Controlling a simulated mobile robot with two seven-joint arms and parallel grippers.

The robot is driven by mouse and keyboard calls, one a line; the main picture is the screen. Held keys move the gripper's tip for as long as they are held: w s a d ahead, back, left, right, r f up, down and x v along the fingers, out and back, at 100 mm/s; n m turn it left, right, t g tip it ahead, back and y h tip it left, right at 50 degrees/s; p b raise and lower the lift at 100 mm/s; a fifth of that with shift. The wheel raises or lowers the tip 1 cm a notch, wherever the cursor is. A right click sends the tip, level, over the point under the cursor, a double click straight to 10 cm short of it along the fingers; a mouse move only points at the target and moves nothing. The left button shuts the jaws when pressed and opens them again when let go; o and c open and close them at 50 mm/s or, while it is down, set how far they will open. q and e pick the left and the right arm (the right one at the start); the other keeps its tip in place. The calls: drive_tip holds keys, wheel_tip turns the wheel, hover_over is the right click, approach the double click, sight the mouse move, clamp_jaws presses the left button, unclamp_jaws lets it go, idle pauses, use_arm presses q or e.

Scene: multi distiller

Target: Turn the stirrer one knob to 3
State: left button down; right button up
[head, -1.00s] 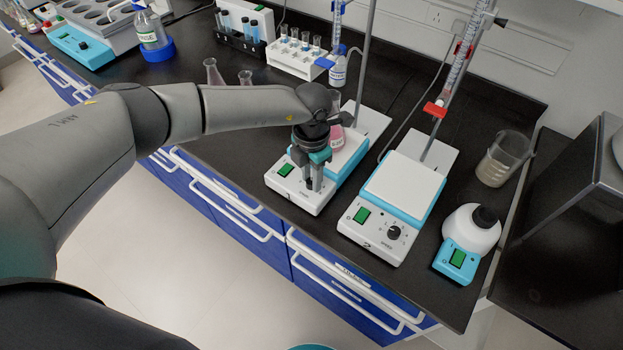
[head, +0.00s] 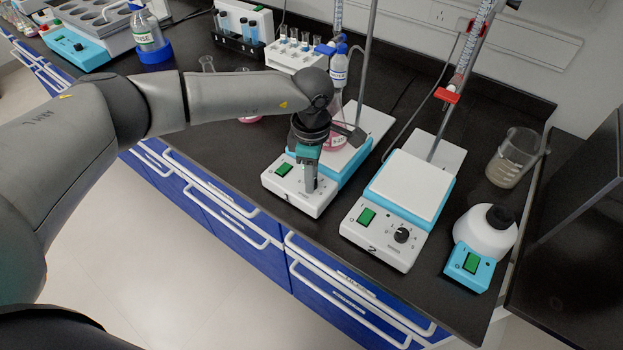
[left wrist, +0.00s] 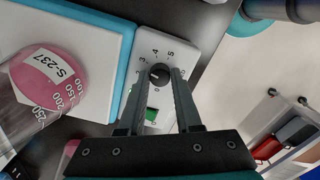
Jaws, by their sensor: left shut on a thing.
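Stirrer one (head: 279,192) is the left white-and-blue hotplate, with a green switch on its front panel. A flask of pink liquid (head: 337,138) stands on its plate. My left gripper (head: 309,186) points down at the right part of this panel. In the left wrist view, the black knob (left wrist: 160,72) sits between the two fingertips (left wrist: 160,80), which are shut on it. Dial numbers, including 3, 4 and 5, ring the knob. I cannot clearly tell which number its mark points to. In the head view the gripper hides the knob. My right gripper is not in view.
A second stirrer (head: 378,238), marked 2, stands to the right with its own knob (head: 402,235). Further right are a small blue-and-white device (head: 470,262) and a beaker (head: 512,158). Burette stands rise behind the stirrers. Racks of tubes (head: 293,60) stand at the back.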

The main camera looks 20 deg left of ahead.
use_arm(q)
drive_tip(key=shift+w+m+b, duration=0.1)
drive_tip(key=shift+m+b, duration=0.25)
drive_tip(key=shift+m, duration=0.35)
drive_tip(key=shift+r, duration=0.1)
drive_tip(key=c, duration=0.6)
unclamp_jaws()
wheel_tip(320, 180, up, 15)
idle(0.4)
